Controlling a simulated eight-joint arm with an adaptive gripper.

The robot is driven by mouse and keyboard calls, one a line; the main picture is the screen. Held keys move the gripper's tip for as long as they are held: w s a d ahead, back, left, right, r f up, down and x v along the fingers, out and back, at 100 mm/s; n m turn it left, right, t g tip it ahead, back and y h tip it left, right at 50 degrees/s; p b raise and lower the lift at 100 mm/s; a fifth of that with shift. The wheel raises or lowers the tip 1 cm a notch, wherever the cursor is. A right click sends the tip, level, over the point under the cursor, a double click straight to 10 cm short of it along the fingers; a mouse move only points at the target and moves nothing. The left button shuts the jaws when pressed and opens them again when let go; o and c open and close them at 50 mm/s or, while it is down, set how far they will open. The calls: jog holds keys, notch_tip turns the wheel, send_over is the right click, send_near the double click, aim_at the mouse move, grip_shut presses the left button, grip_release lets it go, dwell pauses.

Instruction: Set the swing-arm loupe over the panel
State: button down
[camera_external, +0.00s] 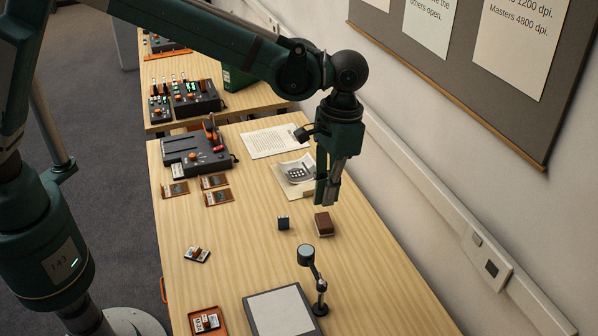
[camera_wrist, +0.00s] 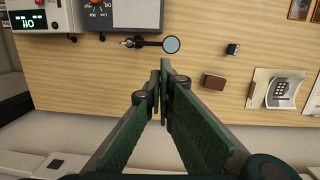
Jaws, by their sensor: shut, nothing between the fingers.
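The swing-arm loupe has a round lens (camera_external: 306,254) on a jointed arm and a small dark post (camera_external: 320,302). In the wrist view its lens (camera_wrist: 171,45) points right, away from the post (camera_wrist: 129,42), and lies outside the panel's corner. The panel (camera_external: 280,312) is a pale surface in a dark frame, cut off by the bottom edge of the external view. It also shows at the top of the wrist view (camera_wrist: 138,14). My gripper (camera_external: 328,198) is shut and empty, raised above the table. Its fingertips (camera_wrist: 161,78) are apart from the loupe in the wrist view.
A brown block (camera_external: 323,224) and a small blue box (camera_external: 283,223) stand on the table beyond the loupe. A picture sheet (camera_external: 285,170), a dark device (camera_external: 195,153) and an orange tray (camera_external: 207,321) lie around. The wall runs along the right side.

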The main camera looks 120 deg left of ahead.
jog(key=w+a+f+n+g+p, duration=0.1)
jog(key=w+a+f, duration=0.2)
jog(key=a+f, duration=0.5)
jog(key=shift+w+f+n+h, duration=0.15)
jog(key=shift+f+n+h, duration=0.15)
jog(key=shift+f, duration=0.15)
jog(key=s+d+f, duration=0.3)
jog(key=d+f, duration=0.2)
jog(key=f, duration=0.4)
jog(key=shift+s+d+f+p, duration=0.2)
jog(key=shift+s+p, duration=0.1)
jog(key=shift+s, duration=0.1)
dwell(0.4)
jog(key=shift+s, duration=0.15)
dwell(0.3)
